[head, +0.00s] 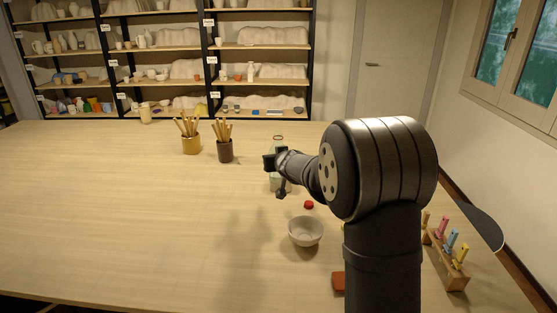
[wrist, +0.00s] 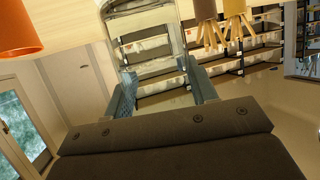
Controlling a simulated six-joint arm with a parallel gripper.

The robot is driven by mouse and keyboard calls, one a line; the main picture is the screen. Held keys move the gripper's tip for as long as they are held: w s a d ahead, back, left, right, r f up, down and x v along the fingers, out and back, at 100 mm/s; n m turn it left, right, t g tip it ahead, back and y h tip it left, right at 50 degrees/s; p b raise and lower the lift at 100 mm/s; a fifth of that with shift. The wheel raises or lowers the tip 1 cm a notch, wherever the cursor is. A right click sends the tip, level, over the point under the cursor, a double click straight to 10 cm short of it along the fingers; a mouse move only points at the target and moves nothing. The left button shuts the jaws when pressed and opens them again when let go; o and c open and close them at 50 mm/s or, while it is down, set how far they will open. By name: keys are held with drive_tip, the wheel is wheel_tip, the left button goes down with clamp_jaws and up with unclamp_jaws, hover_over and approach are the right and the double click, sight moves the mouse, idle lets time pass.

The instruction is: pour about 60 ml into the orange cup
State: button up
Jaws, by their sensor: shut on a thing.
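In the wrist view the bottle's clear glass (wrist: 145,22) shows between my two fingers. The orange cup (wrist: 18,30) shows at the top left corner of the wrist view, cut off by the frame and apart from the bottle. In the head view I cannot make out the cup; my arm may hide it. The level of any liquid is unclear.
A pale bowl (head: 305,232) and a small red cap (head: 308,204) lie in front of the bottle. Two brush pots (head: 191,145) (head: 225,151) stand behind left. An orange-red block (head: 338,282) and a wooden rack (head: 454,277) flank my arm. The table's left is clear.

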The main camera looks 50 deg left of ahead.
drive_tip(key=shift+w, duration=0.1)
drive_tip(key=w+a+f, duration=0.1)
drive_tip(key=w, duration=0.6)
drive_tip(key=w+a+f, duration=0.1)
drive_tip(key=w+f, duration=0.1)
drive_tip(key=w, duration=0.5)
drive_tip(key=shift+w+a+f, duration=0.2)
drive_tip(key=shift+f, duration=0.05)
drive_tip(key=shift+m+y, duration=0.3)
